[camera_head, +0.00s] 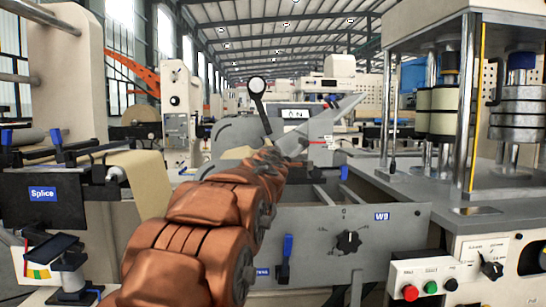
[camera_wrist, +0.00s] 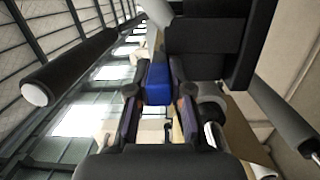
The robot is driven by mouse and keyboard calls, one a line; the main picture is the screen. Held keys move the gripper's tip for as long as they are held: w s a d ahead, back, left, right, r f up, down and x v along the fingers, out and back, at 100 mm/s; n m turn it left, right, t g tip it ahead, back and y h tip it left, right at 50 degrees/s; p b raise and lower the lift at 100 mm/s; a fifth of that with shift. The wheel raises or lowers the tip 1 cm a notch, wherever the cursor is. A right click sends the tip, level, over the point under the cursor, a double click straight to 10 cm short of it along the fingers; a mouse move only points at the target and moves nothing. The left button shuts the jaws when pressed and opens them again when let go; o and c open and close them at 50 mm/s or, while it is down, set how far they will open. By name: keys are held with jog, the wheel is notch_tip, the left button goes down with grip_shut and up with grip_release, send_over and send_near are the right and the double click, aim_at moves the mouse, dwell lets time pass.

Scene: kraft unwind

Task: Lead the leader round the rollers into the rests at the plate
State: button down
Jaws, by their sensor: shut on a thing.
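The tan kraft web (camera_head: 153,178) hangs over a roller by the Splice panel at left in the head view. A tan sheet (camera_wrist: 238,130) also shows at right in the wrist view. My gripper (camera_wrist: 158,102) is shut, with a blue block (camera_wrist: 157,82) between its fingertips. I cannot tell whether this block belongs to the leader. Dark rollers (camera_wrist: 70,72) lie beside the gripper in the wrist view, with a black housing beyond the fingertips.
A press with steel columns (camera_head: 468,100) fills the right. The Splice panel (camera_head: 40,202) stands at left.

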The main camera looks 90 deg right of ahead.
jog(key=shift+d+f, duration=0.1)
jog(key=shift+f, duration=0.6)
jog(key=shift+f+b, duration=0.35)
jog(key=shift+b, duration=0.05)
jog(key=c, duration=1.2)
grip_release()
jog(key=shift+o, duration=1.1)
jog(key=shift+r, duration=0.25)
jog(key=shift+r, duration=0.15)
